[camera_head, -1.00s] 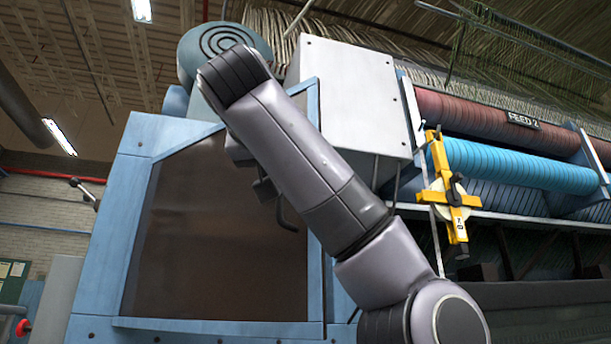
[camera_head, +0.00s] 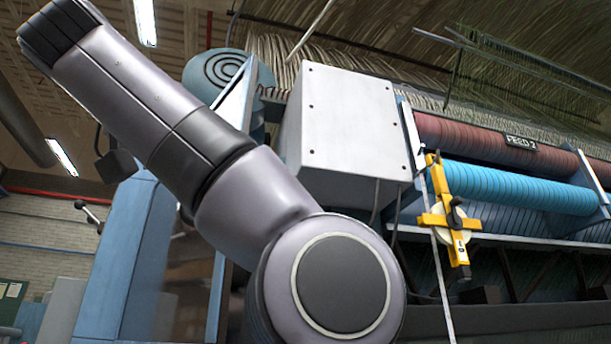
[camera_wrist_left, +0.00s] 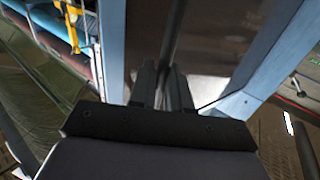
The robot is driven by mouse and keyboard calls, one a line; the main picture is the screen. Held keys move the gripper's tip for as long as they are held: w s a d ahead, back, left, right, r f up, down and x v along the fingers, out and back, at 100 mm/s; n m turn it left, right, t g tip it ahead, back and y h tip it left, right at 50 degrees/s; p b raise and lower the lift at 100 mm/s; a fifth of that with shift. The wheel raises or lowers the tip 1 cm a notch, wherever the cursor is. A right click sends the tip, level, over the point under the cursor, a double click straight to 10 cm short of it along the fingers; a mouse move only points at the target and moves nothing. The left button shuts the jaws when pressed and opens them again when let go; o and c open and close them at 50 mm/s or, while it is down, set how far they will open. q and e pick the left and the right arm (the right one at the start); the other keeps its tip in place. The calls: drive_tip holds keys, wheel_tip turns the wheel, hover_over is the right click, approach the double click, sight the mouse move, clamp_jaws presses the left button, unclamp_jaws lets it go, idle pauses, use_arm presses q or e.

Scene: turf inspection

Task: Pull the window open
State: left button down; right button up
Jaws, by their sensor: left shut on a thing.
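The window has a light blue frame (camera_head: 236,100) and a dark, glossy pane. In the head view it stands swung out from the blue machine housing (camera_head: 110,260), and my left arm hides much of it. In the left wrist view the pane (camera_wrist_left: 222,35) fills the middle, between blue frame bars (camera_wrist_left: 268,50). My left gripper (camera_wrist_left: 168,75) is shut on a dark bar handle (camera_wrist_left: 174,30) in front of the pane. In the head view its fingers and the handle cannot be made out. My right gripper is not in view.
A grey box (camera_head: 347,125) stands right of the window. A yellow tape reel (camera_head: 447,212) hangs before the blue roller (camera_head: 515,180) and red roller (camera_head: 465,120). A lever with a dark knob (camera_head: 90,214) sticks out at the left.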

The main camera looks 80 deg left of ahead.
use_arm(q)
drive_tip(key=shift+s+r, duration=0.1)
idle(0.3)
drive_tip(key=c, duration=1.3)
unclamp_jaws()
drive_tip(key=shift+a, duration=0.1)
drive_tip(key=shift+o, duration=0.2)
drive_tip(key=p+v, duration=0.1)
drive_tip(key=v, duration=0.6)
drive_tip(key=shift+s, duration=0.1)
